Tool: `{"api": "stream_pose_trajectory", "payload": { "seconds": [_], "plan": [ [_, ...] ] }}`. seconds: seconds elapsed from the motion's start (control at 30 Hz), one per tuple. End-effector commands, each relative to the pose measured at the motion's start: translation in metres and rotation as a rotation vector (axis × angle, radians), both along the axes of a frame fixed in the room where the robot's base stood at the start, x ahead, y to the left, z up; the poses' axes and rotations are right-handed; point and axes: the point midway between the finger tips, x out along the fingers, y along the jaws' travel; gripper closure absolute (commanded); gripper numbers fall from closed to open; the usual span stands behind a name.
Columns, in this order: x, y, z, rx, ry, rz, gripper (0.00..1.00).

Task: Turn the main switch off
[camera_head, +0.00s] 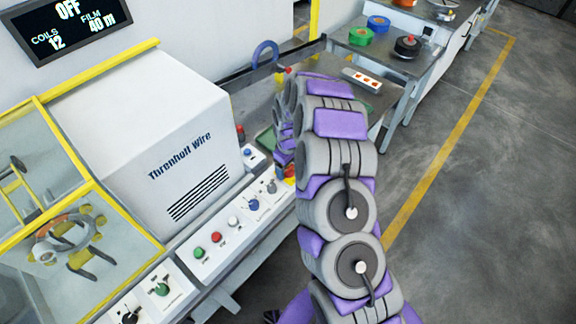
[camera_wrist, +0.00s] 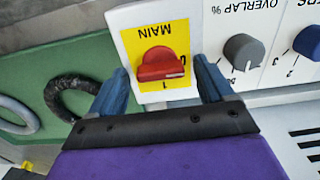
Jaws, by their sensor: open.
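The main switch (camera_wrist: 162,66) is a red rotary knob on a yellow plate marked MAIN, upside down in the wrist view. A 1 shows by its lower edge and a 0 at its right. Its handle lies roughly crosswise; I cannot tell for sure which mark it points to. My gripper (camera_wrist: 160,78) is open, with one blue finger on each side of the knob, and contact is unclear. In the head view my gripper (camera_head: 284,152) is at the far end of the control panel, and the switch (camera_head: 290,171) is mostly hidden by my arm.
The control panel (camera_head: 226,232) carries several buttons and knobs. The grey overlap knob (camera_wrist: 243,51) stands right of the switch. A green tray (camera_wrist: 55,75) with a black ring (camera_wrist: 75,97) lies left. The display (camera_head: 68,25) reads OFF. A side table (camera_head: 385,62) holds coils.

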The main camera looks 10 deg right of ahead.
Motion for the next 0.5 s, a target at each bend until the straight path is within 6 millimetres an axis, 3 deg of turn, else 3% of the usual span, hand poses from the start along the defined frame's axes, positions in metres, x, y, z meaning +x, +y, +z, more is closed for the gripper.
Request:
{"api": "stream_pose_trajectory", "payload": {
  "seconds": [0.23,0.5],
  "plan": [
    [0.0,0.0,0.022,0.0,-0.002,-0.001,0.19],
    [0.002,0.0,0.082,0.0,-0.005,0.0,0.19]
  ]
}}
